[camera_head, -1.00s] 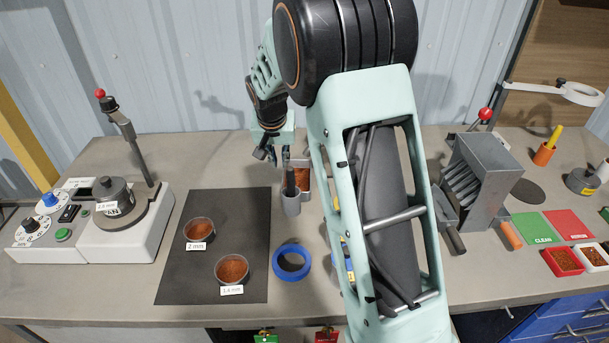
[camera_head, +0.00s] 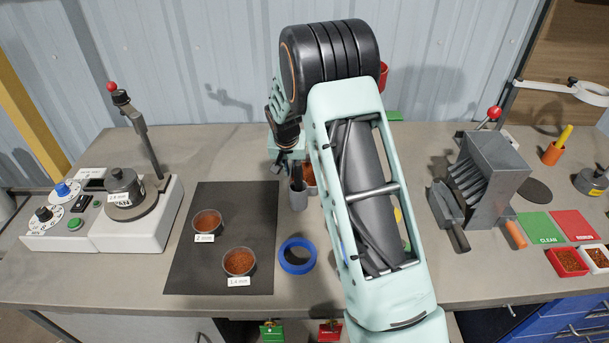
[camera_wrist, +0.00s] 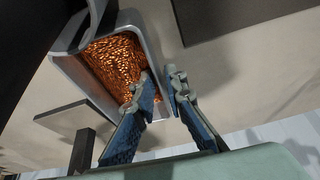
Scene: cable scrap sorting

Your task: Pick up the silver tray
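The silver tray holds copper-coloured granules. In the wrist view its rim (camera_wrist: 152,58) is close, at upper left. My gripper (camera_wrist: 164,80) is open in the wrist view. One finger overlaps the tray's inner side and the other lies outside its right wall, so the wall runs between them. Whether they touch it cannot be told. In the head view my gripper (camera_head: 284,168) is small and partly hidden.
A blue ring (camera_head: 297,257) and a dark mat (camera_head: 220,275) with two granule dishes lie nearby. A metal riffle box (camera_head: 492,180) stands right. A white machine (camera_head: 105,235) stands left.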

